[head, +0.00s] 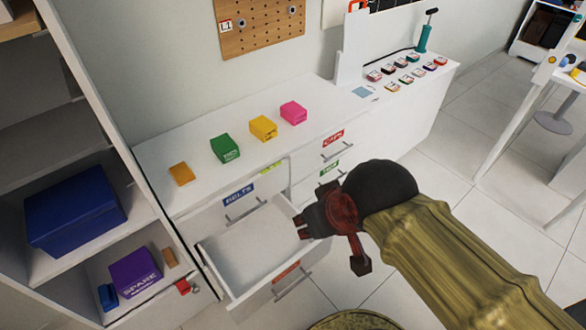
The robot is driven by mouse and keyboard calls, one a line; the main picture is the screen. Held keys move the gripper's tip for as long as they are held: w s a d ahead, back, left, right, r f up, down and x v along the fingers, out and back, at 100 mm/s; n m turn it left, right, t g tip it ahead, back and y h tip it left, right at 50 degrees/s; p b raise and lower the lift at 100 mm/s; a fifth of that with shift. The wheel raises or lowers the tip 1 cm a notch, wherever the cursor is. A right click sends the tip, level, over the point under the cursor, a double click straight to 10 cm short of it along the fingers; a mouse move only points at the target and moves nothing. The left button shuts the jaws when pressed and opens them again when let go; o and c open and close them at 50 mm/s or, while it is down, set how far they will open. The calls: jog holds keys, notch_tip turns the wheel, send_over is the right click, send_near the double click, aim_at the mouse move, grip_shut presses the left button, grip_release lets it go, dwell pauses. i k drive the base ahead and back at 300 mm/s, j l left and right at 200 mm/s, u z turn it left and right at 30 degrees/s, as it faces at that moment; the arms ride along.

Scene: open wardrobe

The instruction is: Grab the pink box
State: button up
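My gripper (331,245) is in front of the cabinet, beside the open drawer, well below and to the right of the pink box. Its two dark fingers look spread apart with nothing between them. The pink box is fully in view and nothing touches it.
A yellow box (263,128), green box (225,149) and orange box (181,174) share the cabinet top. An empty drawer (243,248) is pulled out below. Left shelves hold a blue box (75,212) and purple box (134,273). Small labelled items (408,70) stand at right.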

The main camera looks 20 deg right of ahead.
aim_at(292, 112)
jog(key=z, duration=1.15)
jog(key=i+z, duration=0.45)
jog(key=i, duration=0.25)
jog(key=i+j, duration=0.1)
jog(key=j, duration=0.2)
